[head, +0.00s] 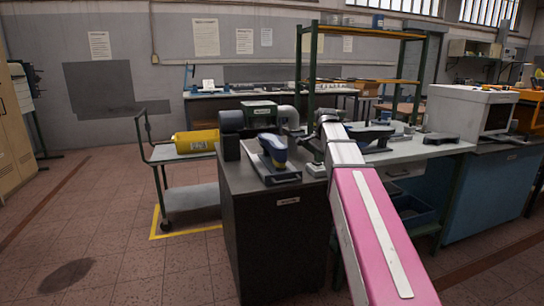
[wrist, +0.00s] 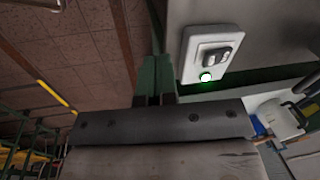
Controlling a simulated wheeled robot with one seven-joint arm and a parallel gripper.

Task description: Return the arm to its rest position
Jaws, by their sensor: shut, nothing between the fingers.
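My arm (head: 372,225), pink and white, reaches from the lower right of the head view up to the middle. Its wrist end (head: 329,122) is over the gap between the dark cabinet and the grey workbench. My gripper (wrist: 155,72) shows in the wrist view as two green fingers side by side, shut with nothing between them. In the head view the fingers cannot be made out clearly. A pale switch box (wrist: 208,52) with a lit green lamp is just right of the fingers in the wrist view; I cannot tell how far away.
A trolley (head: 190,198) with a yellow cylinder (head: 196,141) is left. Tiled floor (head: 100,220) is free at left.

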